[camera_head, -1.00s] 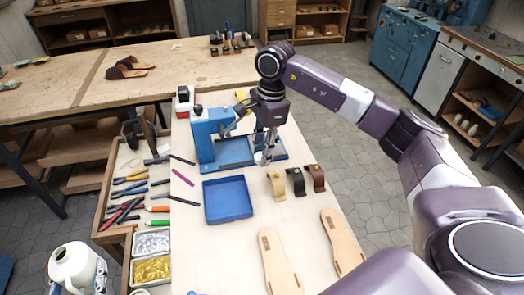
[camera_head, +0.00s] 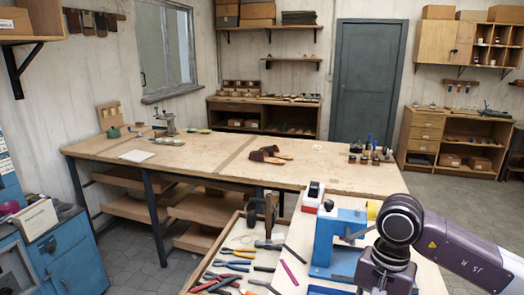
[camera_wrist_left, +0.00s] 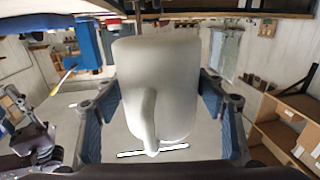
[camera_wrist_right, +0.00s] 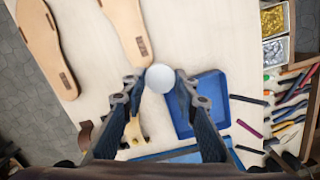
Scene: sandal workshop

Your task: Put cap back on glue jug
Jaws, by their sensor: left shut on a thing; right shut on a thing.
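The white glue jug (camera_wrist_left: 180,75) fills the middle of the left wrist view, its handle towards the camera. My left gripper (camera_wrist_left: 158,95) is shut on it, one finger on each side. I cannot make out its mouth. A round white cap (camera_wrist_right: 159,78) shows between the fingertips of my right gripper (camera_wrist_right: 158,86) in the right wrist view. The right gripper is shut on it and holds it above the light worktable (camera_wrist_right: 88,75). In the head view my right arm shows at the right, but both grippers and the jug are out of frame.
Below the cap lie sole pieces (camera_wrist_right: 124,25), a blue tray (camera_wrist_right: 207,82) and a strap piece (camera_wrist_right: 134,131). A blue press (camera_head: 338,235) stands on the worktable. A tool drawer (camera_head: 240,240) with pliers lies to its left. A long wooden bench (camera_head: 210,155) stands behind.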

